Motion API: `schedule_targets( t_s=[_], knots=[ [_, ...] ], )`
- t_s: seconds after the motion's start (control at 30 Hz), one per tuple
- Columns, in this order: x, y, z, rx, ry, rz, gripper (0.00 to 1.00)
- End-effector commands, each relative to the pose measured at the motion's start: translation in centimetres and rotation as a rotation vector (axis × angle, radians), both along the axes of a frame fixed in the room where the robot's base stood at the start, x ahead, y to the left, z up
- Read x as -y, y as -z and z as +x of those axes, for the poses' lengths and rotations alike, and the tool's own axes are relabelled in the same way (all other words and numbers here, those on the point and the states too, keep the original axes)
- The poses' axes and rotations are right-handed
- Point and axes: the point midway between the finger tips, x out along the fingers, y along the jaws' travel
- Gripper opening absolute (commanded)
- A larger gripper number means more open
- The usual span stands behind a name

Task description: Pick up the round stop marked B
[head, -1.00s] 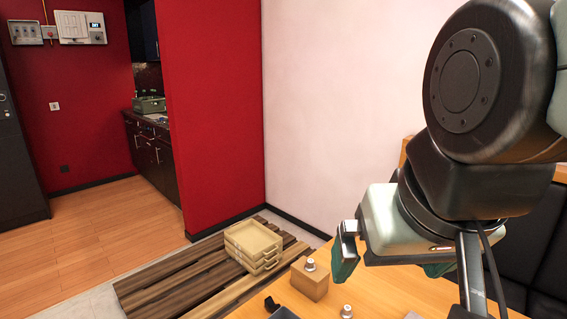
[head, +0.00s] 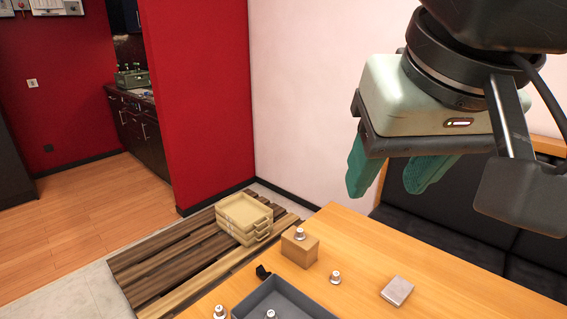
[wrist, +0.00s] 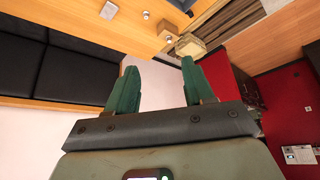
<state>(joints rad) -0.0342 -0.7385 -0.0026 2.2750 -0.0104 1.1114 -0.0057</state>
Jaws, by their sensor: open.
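Several small silver round stops are in the head view. One stop (head: 300,233) sits on top of a wooden block (head: 299,251). Another stop (head: 335,278) stands on the table to the right of the block. One (head: 271,314) shows at the dark grey tray, cut by the bottom edge, and one (head: 219,312) is left of the tray. Any letters are too small to read, so I cannot tell which is B. My gripper (head: 388,190) is open and empty, its green fingers high above the table, apart from all stops. The wrist view also shows the open fingers (wrist: 160,66).
A grey metal-looking block (head: 397,290) lies on the table (head: 350,235) at the right. The dark grey tray (head: 262,290) is at the front, with a small black piece (head: 262,271) at its corner. Beige stacked trays (head: 245,215) stand on a slatted wooden platform beyond the table.

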Motion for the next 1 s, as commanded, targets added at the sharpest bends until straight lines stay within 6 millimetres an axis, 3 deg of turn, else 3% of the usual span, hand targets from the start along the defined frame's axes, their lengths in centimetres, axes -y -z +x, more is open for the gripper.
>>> schedule_targets(
  t_s=[0.03, 0.2, 0.43, 0.6, 0.73, 0.9, 1.0],
  knots=[
    [0.0, -3.0, 0.2, 0.01, 0.0, 0.0, 0.52],
    [0.0, -11.3, 0.2, 0.004, 0.0, 0.0, 0.52],
    [0.0, -19.1, 0.2, 0.0, 0.0, 0.0, 0.52],
    [-1.5, -19.5, 6.0, -0.108, 0.28, 0.276, 0.52],
    [-1.5, -19.8, 11.1, -0.217, 0.524, 0.522, 0.52],
    [1.4, -19.8, 18.6, -0.418, 0.888, 0.891, 0.52],
    [4.0, -19.7, 21.7, -0.543, 1.059, 1.075, 0.52]
  ],
)
